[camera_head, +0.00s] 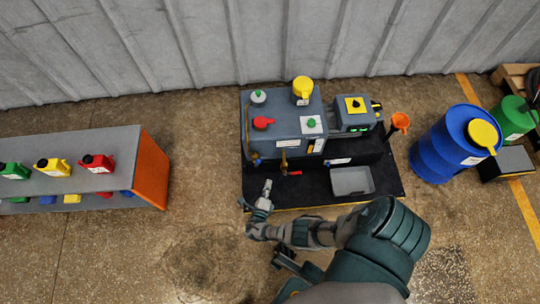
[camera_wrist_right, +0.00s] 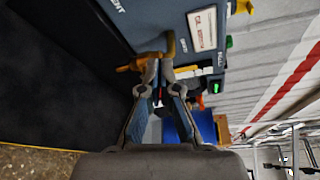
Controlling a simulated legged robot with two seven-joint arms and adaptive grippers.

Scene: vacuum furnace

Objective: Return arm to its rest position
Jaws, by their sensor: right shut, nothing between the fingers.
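My right gripper (camera_head: 267,188) is shut and empty. It is over the black base in front of the grey furnace machine (camera_head: 284,150), just left of a small red-handled valve (camera_head: 294,173). In the right wrist view the closed fingertips (camera_wrist_right: 160,70) line up with an orange-brown lever (camera_wrist_right: 133,66) on the machine's face; I cannot tell whether they touch. My right arm reaches in from the bottom right of the head view.
A grey tray (camera_head: 351,181) sits on the black base (camera_head: 310,196). A grey bench (camera_head: 75,155) with an orange end and several coloured containers stands left. Open floor lies between.

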